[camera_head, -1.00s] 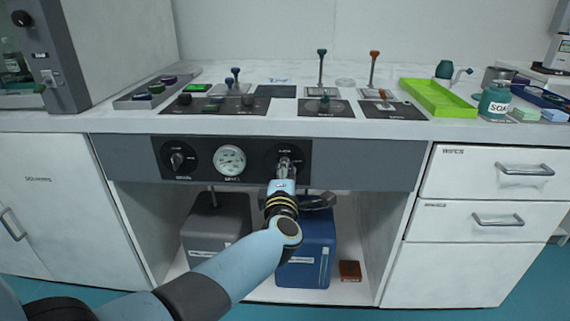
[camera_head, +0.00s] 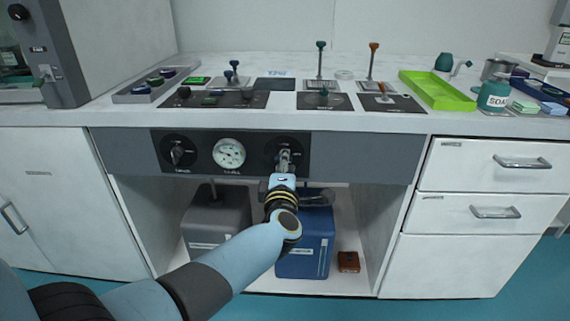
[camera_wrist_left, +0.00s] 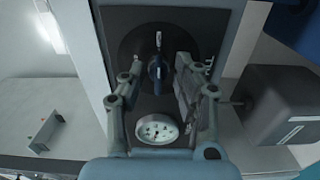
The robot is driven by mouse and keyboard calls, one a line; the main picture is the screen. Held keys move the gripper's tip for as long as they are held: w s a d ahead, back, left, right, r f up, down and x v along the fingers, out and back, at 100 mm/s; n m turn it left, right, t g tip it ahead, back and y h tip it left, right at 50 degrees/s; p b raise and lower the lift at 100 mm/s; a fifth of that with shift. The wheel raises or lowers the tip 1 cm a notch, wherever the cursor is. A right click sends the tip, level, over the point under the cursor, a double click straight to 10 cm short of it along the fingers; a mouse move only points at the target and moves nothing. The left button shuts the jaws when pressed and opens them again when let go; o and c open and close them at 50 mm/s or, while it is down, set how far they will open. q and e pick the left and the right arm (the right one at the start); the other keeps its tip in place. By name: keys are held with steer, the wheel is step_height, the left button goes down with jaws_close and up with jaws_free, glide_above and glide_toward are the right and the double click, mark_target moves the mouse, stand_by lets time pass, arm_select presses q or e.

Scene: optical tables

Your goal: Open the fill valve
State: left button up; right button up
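The dark front panel (camera_head: 203,150) has a left knob (camera_head: 177,152), a round gauge (camera_head: 229,153) and a right knob, which is mostly hidden behind my gripper in the head view. Its labels are too small to read, so I cannot tell which knob is the fill valve. My left gripper (camera_head: 284,160) is at the right knob. In the left wrist view, the blue-grey handle of the right knob (camera_wrist_left: 157,68) lies between the spread fingers of my left gripper (camera_wrist_left: 160,66), with gaps visible beside it. The gauge (camera_wrist_left: 156,130) shows below it. My right gripper is out of view.
Under the panel stand a grey tank (camera_head: 215,215) and a blue tank (camera_head: 305,250), close below my left arm. A small brown box (camera_head: 348,262) is beside the blue one. The bench top above carries levers, switches and a green tray (camera_head: 440,100). Drawers (camera_head: 490,213) stand at right.

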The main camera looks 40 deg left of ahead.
arm_select(q)
steer(key=v, duration=1.2)
stand_by(0.3)
